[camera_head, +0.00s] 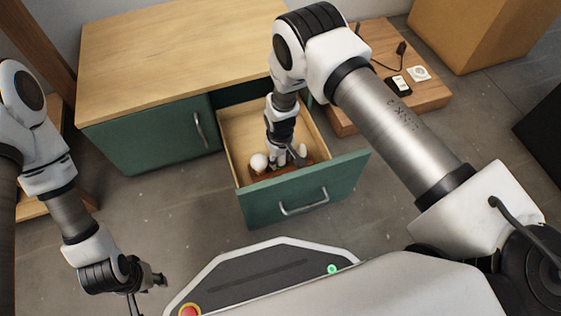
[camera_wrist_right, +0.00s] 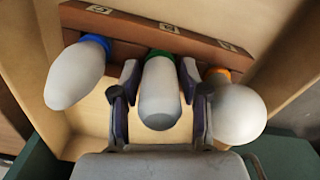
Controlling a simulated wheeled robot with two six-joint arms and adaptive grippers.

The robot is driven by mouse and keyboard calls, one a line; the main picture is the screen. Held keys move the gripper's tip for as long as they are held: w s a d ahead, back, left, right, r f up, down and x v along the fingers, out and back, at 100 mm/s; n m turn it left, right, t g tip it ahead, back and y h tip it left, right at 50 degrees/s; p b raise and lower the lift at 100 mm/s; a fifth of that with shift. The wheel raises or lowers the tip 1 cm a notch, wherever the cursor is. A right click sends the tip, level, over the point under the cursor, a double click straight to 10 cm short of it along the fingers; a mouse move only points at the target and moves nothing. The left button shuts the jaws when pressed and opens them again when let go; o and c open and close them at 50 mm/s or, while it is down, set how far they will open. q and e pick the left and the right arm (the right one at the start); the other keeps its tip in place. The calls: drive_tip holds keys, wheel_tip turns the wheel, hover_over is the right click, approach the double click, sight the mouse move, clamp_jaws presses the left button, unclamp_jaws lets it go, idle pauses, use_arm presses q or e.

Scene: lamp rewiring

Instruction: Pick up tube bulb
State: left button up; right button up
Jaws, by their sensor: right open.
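The tube bulb (camera_wrist_right: 160,92) is a white, rounded cylinder with a green collar, in the middle of a row of three bulbs in the right wrist view. My right gripper (camera_head: 285,155) reaches down into the open drawer. In the right wrist view its open fingers (camera_wrist_right: 160,88) stand on either side of the tube bulb; contact cannot be told. In the head view the gripper largely hides this bulb. My left gripper (camera_head: 147,292) hangs at the lower left over the floor, empty, its fingers apart.
A white oval bulb with a blue collar (camera_wrist_right: 75,75) and a globe bulb with an orange collar (camera_wrist_right: 238,112) flank the fingers closely. All sit along a brown wooden rack (camera_wrist_right: 150,35). The drawer front (camera_head: 300,190) and walls surround the right gripper.

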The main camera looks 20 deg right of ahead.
drive_tip(key=shift+r, duration=0.1)
drive_tip(key=c, duration=0.8)
